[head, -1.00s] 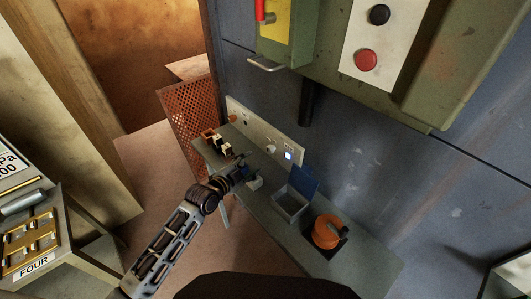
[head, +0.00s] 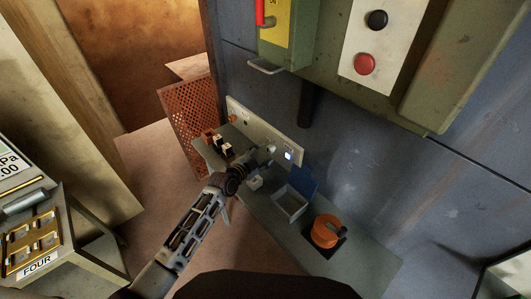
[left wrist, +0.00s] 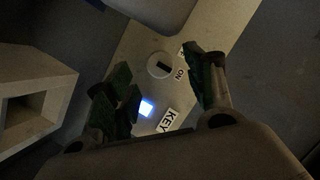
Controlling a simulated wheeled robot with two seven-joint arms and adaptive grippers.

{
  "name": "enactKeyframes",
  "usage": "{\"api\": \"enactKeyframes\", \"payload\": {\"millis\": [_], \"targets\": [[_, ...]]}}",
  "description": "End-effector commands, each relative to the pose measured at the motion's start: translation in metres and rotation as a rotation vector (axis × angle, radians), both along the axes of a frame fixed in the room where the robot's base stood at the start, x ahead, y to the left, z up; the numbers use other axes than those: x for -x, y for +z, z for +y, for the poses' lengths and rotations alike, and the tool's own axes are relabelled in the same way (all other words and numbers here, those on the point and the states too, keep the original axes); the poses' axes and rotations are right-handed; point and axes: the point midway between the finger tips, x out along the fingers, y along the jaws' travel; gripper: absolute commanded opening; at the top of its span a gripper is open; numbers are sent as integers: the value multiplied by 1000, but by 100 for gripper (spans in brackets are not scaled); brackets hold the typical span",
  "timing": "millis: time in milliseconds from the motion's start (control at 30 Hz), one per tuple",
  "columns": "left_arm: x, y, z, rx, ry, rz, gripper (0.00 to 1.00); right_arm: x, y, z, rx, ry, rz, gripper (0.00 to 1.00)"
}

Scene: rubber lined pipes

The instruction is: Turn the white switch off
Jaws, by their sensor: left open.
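The white switch (left wrist: 160,65) is a round knob with a dark slot, on a pale panel beside an "ON" label in the left wrist view. In the head view it shows small on the panel (head: 243,117) above the bench (head: 270,217). My left gripper (head: 259,158) is just in front of the knob. In the left wrist view my left gripper (left wrist: 162,84) is open and empty, with its fingers either side of the line to the knob. Contact cannot be made out. My right gripper is not in view.
A lit square (head: 288,154) sits right of the knob, by a "KEY" label. A blue-lidded box (head: 291,201) and an orange round object (head: 325,232) stand on the bench to the right. Small black-and-white switches (head: 222,147) are left. A green cabinet (head: 418,85) hangs above.

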Motion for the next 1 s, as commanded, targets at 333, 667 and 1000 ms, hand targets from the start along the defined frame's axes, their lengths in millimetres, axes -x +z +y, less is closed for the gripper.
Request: {"api": "enactKeyframes", "payload": {"millis": [333,667,1000], "targets": [[-21,-6,-12,1,0,0,54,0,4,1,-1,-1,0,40],[-27,-9,-15,0,-1,1,54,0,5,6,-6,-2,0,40],[-27,-9,-15,0,-1,1,37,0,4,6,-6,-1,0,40]]}}
